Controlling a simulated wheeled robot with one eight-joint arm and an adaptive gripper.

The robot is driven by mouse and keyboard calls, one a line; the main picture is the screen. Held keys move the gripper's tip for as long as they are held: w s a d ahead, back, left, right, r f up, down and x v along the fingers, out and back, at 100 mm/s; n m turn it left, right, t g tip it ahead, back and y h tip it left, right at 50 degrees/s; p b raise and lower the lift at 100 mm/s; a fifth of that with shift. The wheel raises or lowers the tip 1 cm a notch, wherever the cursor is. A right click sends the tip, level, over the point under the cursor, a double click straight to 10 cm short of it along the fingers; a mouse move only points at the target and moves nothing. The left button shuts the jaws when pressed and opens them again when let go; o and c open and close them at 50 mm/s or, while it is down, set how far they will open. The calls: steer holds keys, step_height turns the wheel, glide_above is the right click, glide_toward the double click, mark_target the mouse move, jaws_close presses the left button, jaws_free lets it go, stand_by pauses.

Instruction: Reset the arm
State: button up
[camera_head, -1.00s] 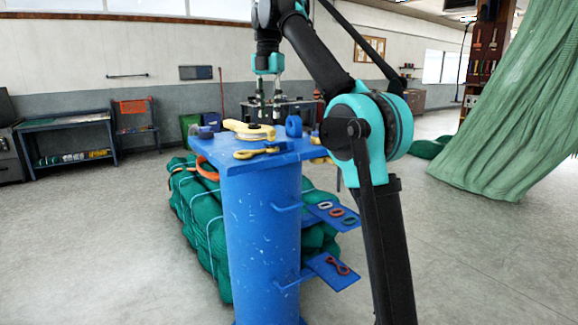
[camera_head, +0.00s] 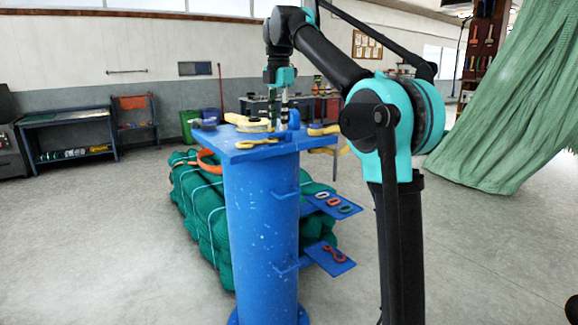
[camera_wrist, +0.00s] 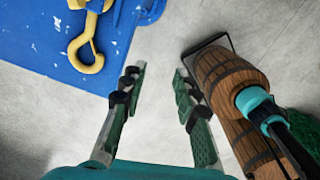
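My gripper (camera_head: 278,122) points down over the blue pedestal table (camera_head: 262,215) in the head view. In the wrist view its two fingers (camera_wrist: 158,72) are spread apart, with nothing between them but grey floor. The blue table top shows at the upper left of that view, beside the fingers, with a yellow hook (camera_wrist: 86,50) on it. In the head view the fingers partly cover the yellow block and hook on the table top.
A wooden barrel (camera_wrist: 228,78) lies at the right of the wrist view. Green net bundles (camera_head: 205,215) sit behind the pedestal. Small side shelves (camera_head: 330,203) jut from it, holding coloured links. A green net (camera_head: 515,110) hangs at the right. Floor at the left is open.

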steer(key=s+d+f+m+t, duration=0.1)
steer(key=s+d+f+m, duration=0.1)
steer(key=d+f+m, duration=0.35)
steer(key=s+d+f+m, duration=0.2)
steer(key=d+f+m, duration=0.1)
steer(key=f, duration=0.6)
steer(key=s+d+f+m+t, duration=0.1)
steer(key=s+d+f+m, duration=0.1)
steer(key=d+f+m, duration=0.4)
steer(key=s+d+f+m, duration=0.2)
steer(key=s+f+m, duration=0.2)
steer(key=s+f, duration=0.3)
steer(key=s+d+f+m+t, duration=0.1)
steer(key=s+d+f+m, duration=0.2)
steer(key=s+f, duration=0.4)
steer(key=s+d+f+m, duration=0.3)
steer(key=s+f+m, duration=0.2)
steer(key=s+f, duration=0.3)
step_height(320, 180, down, 3)
steer(key=shift+r+t, duration=0.1)
steer(key=shift+t, duration=0.2)
